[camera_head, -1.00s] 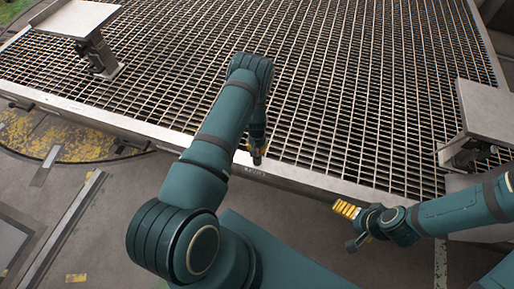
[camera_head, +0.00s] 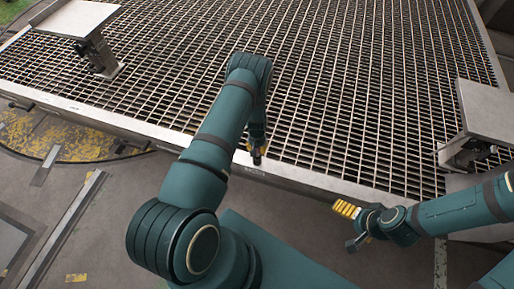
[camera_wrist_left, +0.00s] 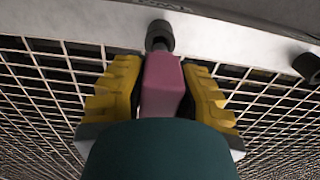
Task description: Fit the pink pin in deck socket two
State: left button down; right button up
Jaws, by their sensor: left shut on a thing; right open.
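The pink pin (camera_wrist_left: 161,85) is held between the yellow fingers of my left gripper (camera_wrist_left: 158,98) in the left wrist view. Its far end lines up with a dark round socket-like piece (camera_wrist_left: 160,36) at the deck's pale edge. I cannot tell whether it is inside, touching or just short of it. A similar dark piece (camera_wrist_left: 307,66) is to the right. In the head view my left gripper (camera_head: 256,150) is low at the deck's near edge, and the pin is not discernible there. My right gripper (camera_head: 345,209) is open in front of the deck, its yellow fingers apart from everything.
The grated deck (camera_head: 330,90) fills the back, with a pale metal rim (camera_head: 110,123). A metal plate on a post (camera_head: 75,19) stands at the back left, and another (camera_head: 487,108) at the right. The grating between them is clear.

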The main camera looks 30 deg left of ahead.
pick_arm(q)
jog(key=shift+f, duration=2.75)
jog(key=c, duration=0.8)
grip_release()
jog(key=shift+o, duration=0.2)
jog(key=shift+r, duration=0.1)
notch_tip(320, 180, up, 12)
jog(key=shift+f, duration=0.1)
